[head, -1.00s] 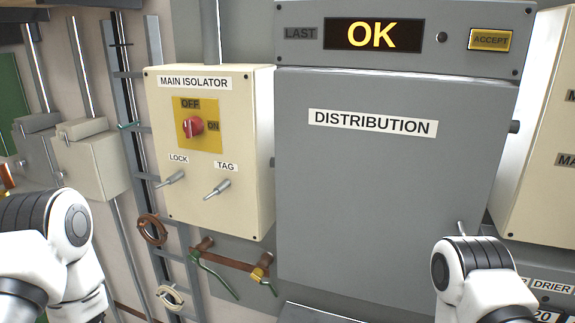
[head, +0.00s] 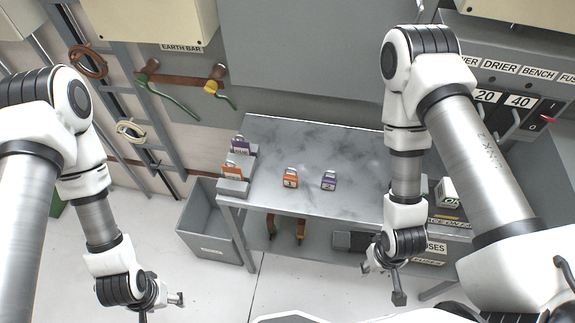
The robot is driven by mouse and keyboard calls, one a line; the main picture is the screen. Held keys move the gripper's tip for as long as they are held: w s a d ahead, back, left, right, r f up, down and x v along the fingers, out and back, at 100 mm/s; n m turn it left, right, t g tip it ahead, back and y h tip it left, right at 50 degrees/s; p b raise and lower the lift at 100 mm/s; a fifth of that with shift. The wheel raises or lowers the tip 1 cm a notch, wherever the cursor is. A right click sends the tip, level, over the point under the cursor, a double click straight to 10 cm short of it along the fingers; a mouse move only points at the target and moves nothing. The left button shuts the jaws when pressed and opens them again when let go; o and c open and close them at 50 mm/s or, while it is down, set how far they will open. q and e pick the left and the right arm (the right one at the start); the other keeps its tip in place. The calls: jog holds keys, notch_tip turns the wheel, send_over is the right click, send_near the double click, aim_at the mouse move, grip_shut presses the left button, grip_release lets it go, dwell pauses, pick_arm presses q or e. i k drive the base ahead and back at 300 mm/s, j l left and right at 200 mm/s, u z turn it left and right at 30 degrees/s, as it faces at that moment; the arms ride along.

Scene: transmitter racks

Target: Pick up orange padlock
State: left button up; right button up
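An orange padlock (head: 290,180) stands on the grey table (head: 340,145) near its front edge. A second orange padlock (head: 232,171) sits in a small grey holder at the table's left edge. My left gripper (head: 162,306) is low at the left, in front of the table and away from both padlocks. Its fingers look spread and empty. My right gripper (head: 383,282) is in front of the table, to the right of the padlocks and apart from them. Its fingers are spread with nothing between them.
A purple padlock (head: 329,180) stands right of the loose orange one; another purple padlock (head: 239,145) is in a holder behind. A grey bin (head: 205,222) stands on the floor at the table's left. A panel with switches (head: 520,105) is at the right.

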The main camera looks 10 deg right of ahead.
aim_at(290, 181)
jog(key=j, duration=0.45)
jog(key=k+j+z, duration=0.1)
jog(key=j, duration=0.4)
jog(key=k+j, duration=0.1)
jog(key=j, duration=0.35)
jog(key=k+j+z, duration=0.1)
jog(key=j, duration=0.35)
